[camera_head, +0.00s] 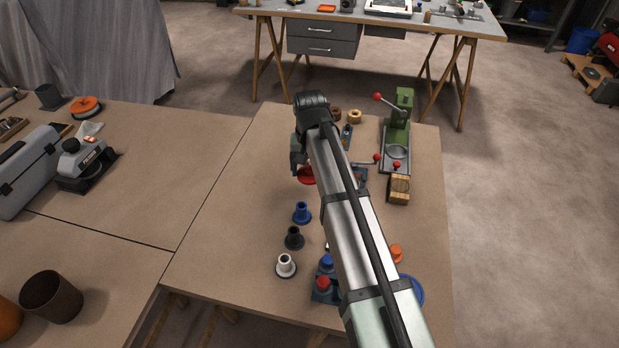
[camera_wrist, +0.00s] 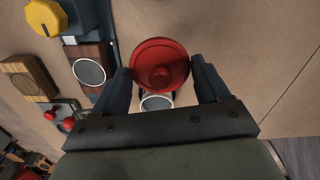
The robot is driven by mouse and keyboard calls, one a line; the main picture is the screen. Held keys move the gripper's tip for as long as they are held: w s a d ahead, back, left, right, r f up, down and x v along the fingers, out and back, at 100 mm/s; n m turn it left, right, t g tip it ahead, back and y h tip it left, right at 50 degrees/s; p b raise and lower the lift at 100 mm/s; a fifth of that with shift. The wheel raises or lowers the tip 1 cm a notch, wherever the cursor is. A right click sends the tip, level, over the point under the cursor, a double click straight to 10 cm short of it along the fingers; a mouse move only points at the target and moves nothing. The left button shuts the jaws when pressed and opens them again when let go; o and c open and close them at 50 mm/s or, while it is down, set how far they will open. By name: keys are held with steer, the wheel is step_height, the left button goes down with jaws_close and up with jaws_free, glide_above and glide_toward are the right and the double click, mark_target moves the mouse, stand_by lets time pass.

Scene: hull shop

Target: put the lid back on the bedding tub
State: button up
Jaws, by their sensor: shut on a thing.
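My gripper (camera_wrist: 161,72) is shut on a red round lid-like piece (camera_wrist: 160,62). It has a wide rim and a raised centre, and a finger lies against each side. In the head view, part of the red piece (camera_head: 306,176) shows below my gripper (camera_head: 299,160), over the middle of the table. Whether it touches anything below is not clear. Just past it in the wrist view is a grey disc with a pale rim (camera_wrist: 157,103), partly covered by the red piece and my gripper. I cannot tell whether this is the bedding tub.
Blue (camera_head: 302,212), black (camera_head: 294,237) and white (camera_head: 286,265) flanged pieces stand left of my arm. A green press (camera_head: 397,135) and a wooden block (camera_head: 398,190) stand to the right. My arm hides part of the table. The table's left strip (camera_head: 235,200) is clear.

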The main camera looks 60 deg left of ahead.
steer(key=shift+r, duration=0.6)
steer(key=shift+w+a+r, duration=0.15)
steer(key=shift+a+r, duration=0.05)
steer(key=shift+r, duration=0.15)
steer(key=w+a+r+n, duration=0.2)
steer(key=w+a, duration=0.5)
steer(key=shift+w+d+f, duration=0.1)
steer(key=shift+f, duration=1.45)
steer(key=shift+w+d+f, duration=0.1)
steer(key=shift+f, duration=1.45)
steer(key=shift+f, duration=0.2)
steer(key=o, duration=1)
